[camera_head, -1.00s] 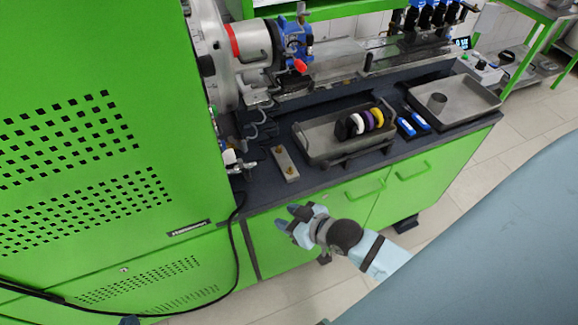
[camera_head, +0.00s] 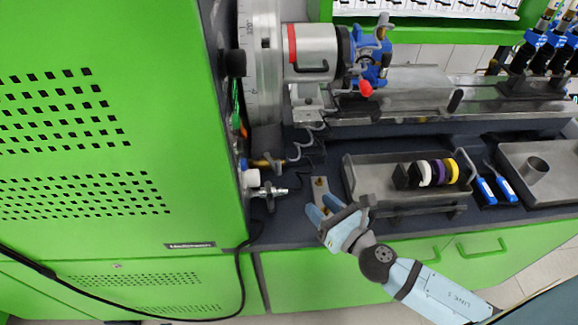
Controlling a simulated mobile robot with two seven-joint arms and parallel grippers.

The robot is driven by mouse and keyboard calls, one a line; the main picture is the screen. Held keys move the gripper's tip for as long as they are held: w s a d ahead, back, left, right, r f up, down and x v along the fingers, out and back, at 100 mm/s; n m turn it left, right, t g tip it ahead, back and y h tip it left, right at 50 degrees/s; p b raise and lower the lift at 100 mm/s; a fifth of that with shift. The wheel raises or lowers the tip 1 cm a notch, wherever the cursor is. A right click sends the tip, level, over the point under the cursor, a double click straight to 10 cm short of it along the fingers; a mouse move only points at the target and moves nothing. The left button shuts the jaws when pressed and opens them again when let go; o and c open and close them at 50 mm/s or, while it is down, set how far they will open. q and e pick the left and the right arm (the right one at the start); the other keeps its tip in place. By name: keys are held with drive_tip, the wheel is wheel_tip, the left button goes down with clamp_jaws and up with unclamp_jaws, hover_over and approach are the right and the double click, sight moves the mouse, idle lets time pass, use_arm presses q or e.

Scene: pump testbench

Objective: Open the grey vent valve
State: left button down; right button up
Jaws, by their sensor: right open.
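A pale grey valve knob (camera_head: 252,179) with a silver fitting (camera_head: 271,191) sticks out from the right side of the green cabinet, low above the dark bench top. I take it for the grey vent valve; its exact handle position is too small to tell. Just above it is a blue knob with a brass fitting (camera_head: 266,162). My right gripper (camera_head: 321,206) is open and empty, over the front edge of the bench, right of the valve and apart from it. Its fingers point up and left. My left gripper is not in view.
A small metal plate with brass parts (camera_head: 319,186) lies just behind my right gripper. A tray (camera_head: 362,186) with coloured rings stands to the right. A black cable (camera_head: 243,270) hangs along the cabinet. The pump unit (camera_head: 312,55) stands at the back.

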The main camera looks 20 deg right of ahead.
sight(280, 168)
drive_tip(key=shift+w+n, duration=0.1)
drive_tip(key=shift+n, duration=0.5)
drive_tip(key=p+x, duration=0.1)
drive_tip(key=x, duration=0.7)
drive_tip(key=p+x, duration=0.1)
drive_tip(key=x, duration=0.3)
drive_tip(key=shift+a+r+p, duration=0.25)
drive_tip(key=shift+a+p, duration=0.1)
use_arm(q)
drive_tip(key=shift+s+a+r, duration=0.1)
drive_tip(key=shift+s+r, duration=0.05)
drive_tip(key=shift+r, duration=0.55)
use_arm(e)
drive_tip(key=shift+x, duration=0.8)
clamp_jaws()
